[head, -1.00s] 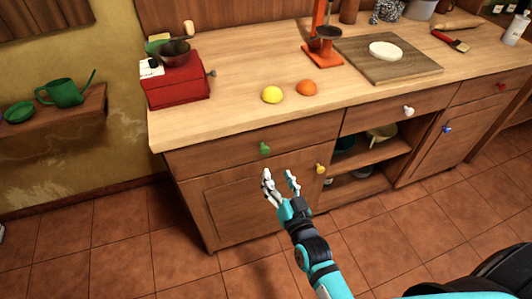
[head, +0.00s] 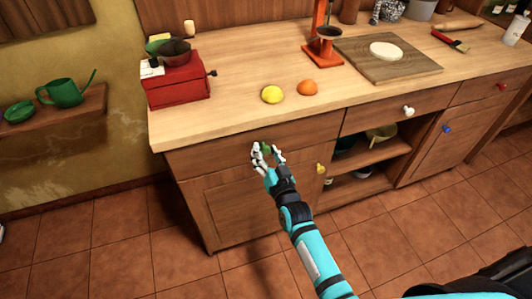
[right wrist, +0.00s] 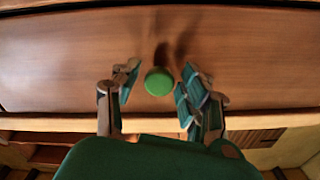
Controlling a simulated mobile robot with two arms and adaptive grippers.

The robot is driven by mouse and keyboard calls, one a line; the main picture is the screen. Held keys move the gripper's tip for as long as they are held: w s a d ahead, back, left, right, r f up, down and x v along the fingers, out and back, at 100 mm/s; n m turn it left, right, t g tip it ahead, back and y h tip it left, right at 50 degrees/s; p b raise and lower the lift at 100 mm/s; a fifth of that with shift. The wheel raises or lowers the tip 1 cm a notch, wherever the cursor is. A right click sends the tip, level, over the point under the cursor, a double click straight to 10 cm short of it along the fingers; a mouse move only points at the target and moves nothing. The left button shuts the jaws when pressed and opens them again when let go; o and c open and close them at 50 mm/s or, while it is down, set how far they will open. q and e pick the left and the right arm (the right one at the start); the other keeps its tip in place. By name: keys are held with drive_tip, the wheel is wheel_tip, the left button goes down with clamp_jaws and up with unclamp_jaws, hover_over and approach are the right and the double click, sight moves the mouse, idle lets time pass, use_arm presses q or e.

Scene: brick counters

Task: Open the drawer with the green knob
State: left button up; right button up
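The drawer (head: 205,156) with the green knob is a wooden front under the counter top at the left, and it looks closed. In the head view the green knob (head: 266,149) is partly hidden by my right gripper (head: 267,152). In the right wrist view the green knob (right wrist: 159,82) sits between the fingertips of my right gripper (right wrist: 155,85), with a gap on each side. The fingers are open around it. The drawer front (right wrist: 70,60) fills the upper part of that view. My left gripper is not in view.
A yellow knob (head: 321,168) is on the cupboard door (head: 235,200) below. A white knob (head: 408,111) is on the drawer to the right. A lemon (head: 272,94), an orange (head: 307,88) and a red grinder (head: 178,82) stand on the counter (head: 235,112). The tiled floor in front is clear.

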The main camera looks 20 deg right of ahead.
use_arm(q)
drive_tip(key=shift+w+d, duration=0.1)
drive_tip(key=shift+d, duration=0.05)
use_arm(e)
clamp_jaws()
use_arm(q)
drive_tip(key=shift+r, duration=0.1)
